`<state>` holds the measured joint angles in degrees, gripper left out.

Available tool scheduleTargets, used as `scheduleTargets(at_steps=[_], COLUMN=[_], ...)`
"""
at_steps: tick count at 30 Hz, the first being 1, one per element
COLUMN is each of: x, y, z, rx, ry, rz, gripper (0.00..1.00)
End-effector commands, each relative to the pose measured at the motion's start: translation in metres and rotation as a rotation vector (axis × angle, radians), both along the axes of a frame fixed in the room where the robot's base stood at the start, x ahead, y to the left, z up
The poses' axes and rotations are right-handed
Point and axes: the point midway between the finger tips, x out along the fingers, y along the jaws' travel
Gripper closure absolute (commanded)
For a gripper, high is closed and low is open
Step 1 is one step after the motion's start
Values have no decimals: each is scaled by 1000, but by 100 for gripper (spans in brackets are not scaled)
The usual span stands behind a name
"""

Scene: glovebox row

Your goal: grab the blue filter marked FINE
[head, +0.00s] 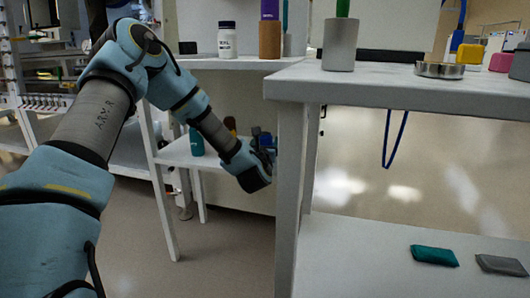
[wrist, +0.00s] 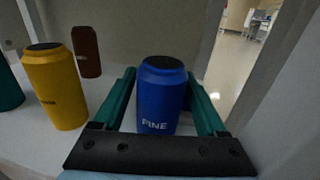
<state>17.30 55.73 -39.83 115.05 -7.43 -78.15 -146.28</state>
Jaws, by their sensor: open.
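The blue filter (wrist: 160,98) marked FINE stands upright on a light shelf in the wrist view. My gripper (wrist: 160,76) is open, with one teal finger on the filter's left and one on its right. The filter is between the fingers, and its lower end is hidden behind the dark gripper bar. I cannot tell whether either finger touches it. In the head view my gripper (head: 262,160) reaches in beside a white upright, and the filter there is too small and covered to make out surely.
A yellow canister (wrist: 54,90) stands left of my gripper, with a brown canister (wrist: 87,52) behind it and a teal one (wrist: 8,88) at the left edge. A pale upright panel (wrist: 276,85) is close on the right. A white bench (head: 400,90) stands in the right foreground.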

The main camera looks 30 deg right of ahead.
Motion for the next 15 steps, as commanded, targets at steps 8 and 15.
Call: scheduleTargets(at_steps=[8, 15], x=[13, 13], y=[-10, -9], z=[0, 0], rx=[0, 0], ry=[0, 0], rz=[-1, -1], gripper=[26, 38])
